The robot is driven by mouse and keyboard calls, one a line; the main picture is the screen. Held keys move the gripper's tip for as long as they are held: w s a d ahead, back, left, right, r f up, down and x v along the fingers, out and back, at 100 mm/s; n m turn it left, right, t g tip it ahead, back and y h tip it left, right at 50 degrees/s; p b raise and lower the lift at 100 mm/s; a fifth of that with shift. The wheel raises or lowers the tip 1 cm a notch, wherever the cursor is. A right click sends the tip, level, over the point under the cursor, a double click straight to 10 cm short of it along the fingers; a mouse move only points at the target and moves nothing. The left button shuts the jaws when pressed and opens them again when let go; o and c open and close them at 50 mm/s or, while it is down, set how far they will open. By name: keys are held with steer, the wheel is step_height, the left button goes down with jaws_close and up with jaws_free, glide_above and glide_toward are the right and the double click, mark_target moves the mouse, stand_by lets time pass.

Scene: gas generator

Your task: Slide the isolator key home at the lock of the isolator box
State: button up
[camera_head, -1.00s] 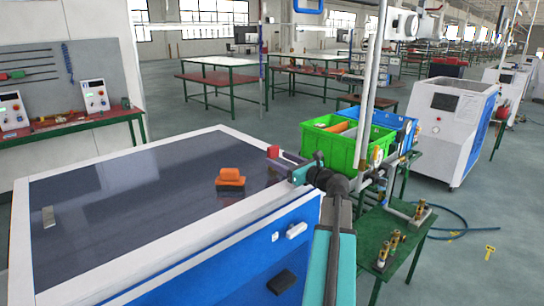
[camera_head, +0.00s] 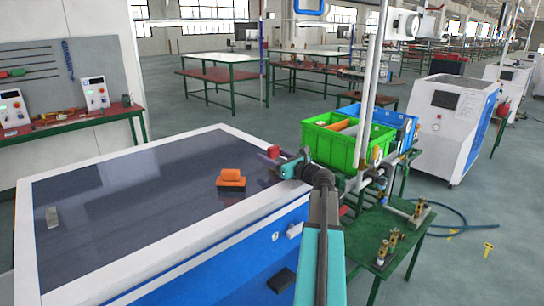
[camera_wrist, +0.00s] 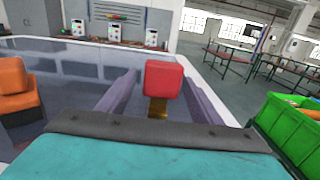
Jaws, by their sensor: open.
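A red block with a brass-coloured stem below it, likely the isolator key (camera_wrist: 164,80), stands upright between the fingers of my gripper (camera_wrist: 160,86) in the wrist view. The fingers are open, with a gap visible on the left of the red block; I cannot tell whether the right finger touches it. In the head view, the red block (camera_head: 273,150) shows at the far right corner of the dark-topped blue and white cabinet, just beyond my gripper (camera_head: 268,159). I cannot make out the isolator box or its lock; the stem's lower end is hidden behind my gripper body.
An orange and black object (camera_head: 231,180) lies on the dark cabinet top (camera_head: 120,200), left of my gripper. A green crate (camera_head: 330,144) and a blue crate (camera_head: 385,135) stand close on the right. A green table (camera_head: 405,238) holds brass fittings. The cabinet top is mostly clear.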

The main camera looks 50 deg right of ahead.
steer(key=shift+w+d+p, duration=0.15)
steer(key=shift+w+p, duration=0.3)
steer(key=shift+w, duration=1.1)
steer(key=shift+c, duration=0.4)
steer(key=c, duration=1.1)
